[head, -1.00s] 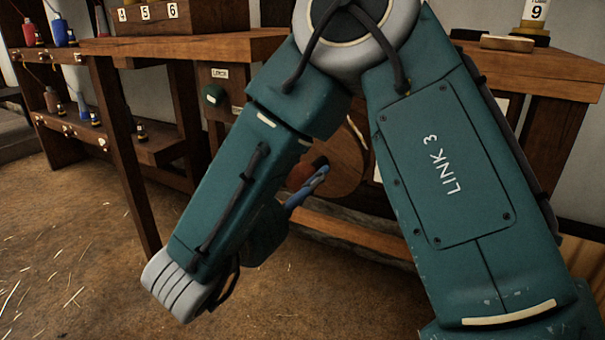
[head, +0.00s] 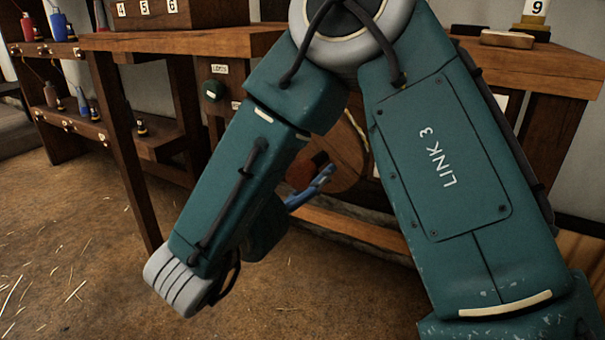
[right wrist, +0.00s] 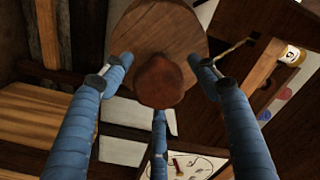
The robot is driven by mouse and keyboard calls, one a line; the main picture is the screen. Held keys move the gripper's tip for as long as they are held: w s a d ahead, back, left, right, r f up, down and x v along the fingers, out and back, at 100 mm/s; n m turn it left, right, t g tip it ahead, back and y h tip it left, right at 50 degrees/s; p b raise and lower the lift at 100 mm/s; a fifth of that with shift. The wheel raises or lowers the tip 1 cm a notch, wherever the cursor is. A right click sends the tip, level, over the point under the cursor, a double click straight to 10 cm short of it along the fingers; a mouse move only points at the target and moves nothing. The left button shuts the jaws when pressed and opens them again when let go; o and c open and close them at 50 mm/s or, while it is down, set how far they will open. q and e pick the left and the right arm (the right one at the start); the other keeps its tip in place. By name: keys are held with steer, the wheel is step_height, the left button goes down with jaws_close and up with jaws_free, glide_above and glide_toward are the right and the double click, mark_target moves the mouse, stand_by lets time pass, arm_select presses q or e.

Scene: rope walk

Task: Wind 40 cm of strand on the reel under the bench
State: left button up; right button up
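The reel under the bench shows in the head view as a round wooden disc (head: 340,150), partly hidden by my right arm. In the right wrist view the wooden disc (right wrist: 165,30) has a brown rounded crank knob (right wrist: 160,82) pointing at the camera. My right gripper (head: 314,186) is in front of the reel, its blue fingers largely hidden by my forearm. In the right wrist view its fingers stand spread around the knob, with visible gaps at the left and right sides. A thin yellowish strand (right wrist: 236,46) runs at the right of the disc. My left gripper is out of view.
The wooden bench (head: 180,42) spans the back, with a numbered box (head: 185,12) on it. Shelves with small bobbins (head: 52,96) stand at the left. The floor (head: 80,230) at lower left is clear apart from straw bits.

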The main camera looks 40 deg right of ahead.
steer(key=v, duration=1.2)
steer(key=shift+f, duration=0.25)
